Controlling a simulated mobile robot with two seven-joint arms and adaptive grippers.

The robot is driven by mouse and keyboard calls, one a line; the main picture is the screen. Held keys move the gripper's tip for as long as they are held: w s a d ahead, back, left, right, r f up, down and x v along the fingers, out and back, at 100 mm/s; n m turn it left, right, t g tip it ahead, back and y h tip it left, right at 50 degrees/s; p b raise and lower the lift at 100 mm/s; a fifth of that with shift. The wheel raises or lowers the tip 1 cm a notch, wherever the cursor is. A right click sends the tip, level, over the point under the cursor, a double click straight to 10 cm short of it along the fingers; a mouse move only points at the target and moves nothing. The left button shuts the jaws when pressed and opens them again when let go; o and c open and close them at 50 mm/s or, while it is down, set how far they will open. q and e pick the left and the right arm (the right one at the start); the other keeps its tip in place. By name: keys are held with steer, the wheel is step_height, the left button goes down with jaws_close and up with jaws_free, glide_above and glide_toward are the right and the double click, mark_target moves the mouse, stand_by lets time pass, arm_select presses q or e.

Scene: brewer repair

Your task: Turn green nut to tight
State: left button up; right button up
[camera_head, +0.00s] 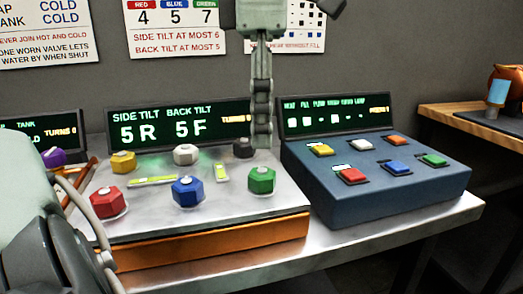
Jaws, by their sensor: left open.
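The green nut (262,180) is a hexagonal knob on a round base at the right front of the metal plate (150,222). My left gripper (261,142) points straight down from the top of the view, with its fingertips above and slightly behind the green nut in the picture. A gap shows between the fingertips and the nut. The gripper is open, seen edge-on, and nothing shows in it. The display (180,124) behind the plate reads side tilt 5 R and back tilt 5 F. My right gripper is not in view.
Red (108,202), blue (187,191), yellow (123,162), white (186,154) and black (243,148) nuts share the plate, with two yellow-green level vials (153,181) between them. A blue button console (375,175) stands close on the right. My arm covers the lower left.

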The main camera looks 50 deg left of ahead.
arm_select(q)
step_height(320, 180, up, 5)
steer(key=shift+f, duration=0.1)
stand_by(0.7)
